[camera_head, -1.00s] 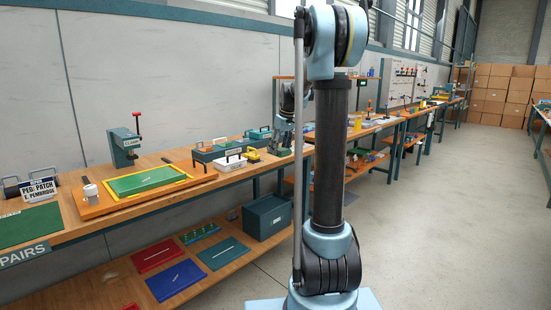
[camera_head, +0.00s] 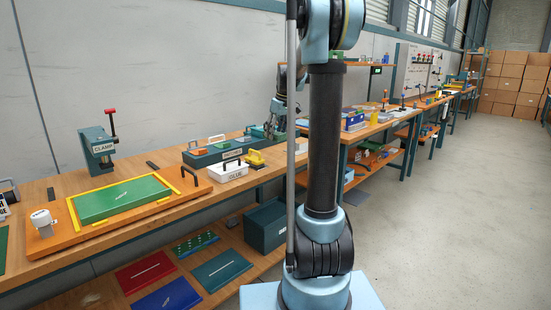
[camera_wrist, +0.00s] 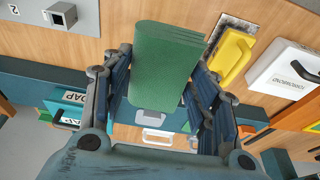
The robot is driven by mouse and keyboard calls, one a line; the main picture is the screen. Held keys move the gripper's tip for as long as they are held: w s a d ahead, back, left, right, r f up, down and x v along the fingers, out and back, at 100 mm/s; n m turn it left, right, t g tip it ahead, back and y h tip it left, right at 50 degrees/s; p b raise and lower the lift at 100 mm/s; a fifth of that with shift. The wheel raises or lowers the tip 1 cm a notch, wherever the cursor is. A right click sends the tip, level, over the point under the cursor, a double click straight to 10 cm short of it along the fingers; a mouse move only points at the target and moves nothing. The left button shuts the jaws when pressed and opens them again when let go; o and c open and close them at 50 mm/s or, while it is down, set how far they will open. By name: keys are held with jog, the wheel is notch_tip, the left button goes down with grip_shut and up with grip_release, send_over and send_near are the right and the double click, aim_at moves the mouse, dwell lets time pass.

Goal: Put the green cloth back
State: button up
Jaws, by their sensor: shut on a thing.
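My gripper (camera_wrist: 160,85) is shut on the folded green cloth (camera_wrist: 165,60) in the wrist view. The cloth stands up between the two fingers and juts out past them. In the head view my gripper (camera_head: 278,112) is small and partly behind my own arm, above the back of the long bench; the cloth is hard to make out there.
A yellow tool (camera_wrist: 232,58) and a white case (camera_wrist: 290,70) lie close by the gripper's right side in the wrist view. A grey plate (camera_wrist: 85,14) is at upper left. On the bench are a clamp (camera_head: 98,150) and an orange board (camera_head: 62,240) bearing a green panel (camera_head: 122,198).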

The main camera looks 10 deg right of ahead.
aim_at(275, 158)
jog(key=shift+w+f, duration=0.2)
jog(key=shift+f, duration=0.2)
jog(key=f, duration=0.4)
jog(key=shift+w+d, duration=0.1)
jog(key=shift+d, duration=0.1)
jog(key=shift+f, duration=2.6)
jog(key=o, duration=1)
jog(key=shift+o, duration=0.2)
